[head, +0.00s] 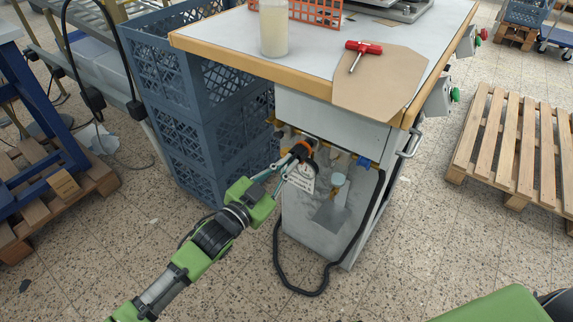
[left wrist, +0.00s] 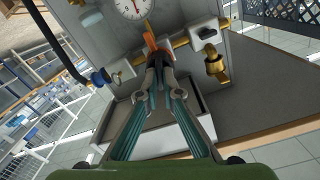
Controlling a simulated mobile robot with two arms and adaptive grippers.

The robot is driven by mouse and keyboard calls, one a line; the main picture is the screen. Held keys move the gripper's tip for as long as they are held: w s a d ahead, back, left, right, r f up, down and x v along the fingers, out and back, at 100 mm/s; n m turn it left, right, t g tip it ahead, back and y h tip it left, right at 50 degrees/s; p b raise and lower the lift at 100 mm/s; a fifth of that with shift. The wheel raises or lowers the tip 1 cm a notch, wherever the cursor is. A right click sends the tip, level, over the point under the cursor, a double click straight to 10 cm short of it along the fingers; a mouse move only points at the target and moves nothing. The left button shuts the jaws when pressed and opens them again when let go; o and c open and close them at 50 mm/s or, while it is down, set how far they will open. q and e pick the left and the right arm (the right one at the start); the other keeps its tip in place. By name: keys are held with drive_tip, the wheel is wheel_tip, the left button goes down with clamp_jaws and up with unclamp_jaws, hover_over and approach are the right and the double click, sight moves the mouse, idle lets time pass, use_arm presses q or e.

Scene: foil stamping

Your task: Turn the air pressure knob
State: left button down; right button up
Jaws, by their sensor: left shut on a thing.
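My left gripper (head: 296,158) reaches the side of the grey machine cabinet, below the worktop. In the left wrist view the two fingers of the gripper (left wrist: 156,72) are closed on the air pressure knob (left wrist: 155,58), a small dark part with an orange piece beyond it. The fingertips hide most of the knob, so its turn angle cannot be told. A round white pressure gauge (left wrist: 132,7) with a red needle sits just beyond it. My right gripper is not in view.
A brass pipe with a fitting (left wrist: 216,66) and a blue connector (left wrist: 99,78) flank the knob. A white tag (head: 303,178) hangs by the gripper. A black hose (head: 301,291) loops below. Blue crates (head: 190,165) stand left; a wooden pallet (head: 515,150) lies right.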

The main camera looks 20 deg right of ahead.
use_arm(q)
drive_tip(key=shift+f, duration=0.2)
drive_tip(key=c, duration=2.2)
unclamp_jaws()
drive_tip(key=shift+c, duration=0.2)
drive_tip(key=shift+r, duration=0.1)
drive_tip(key=v, duration=1.2)
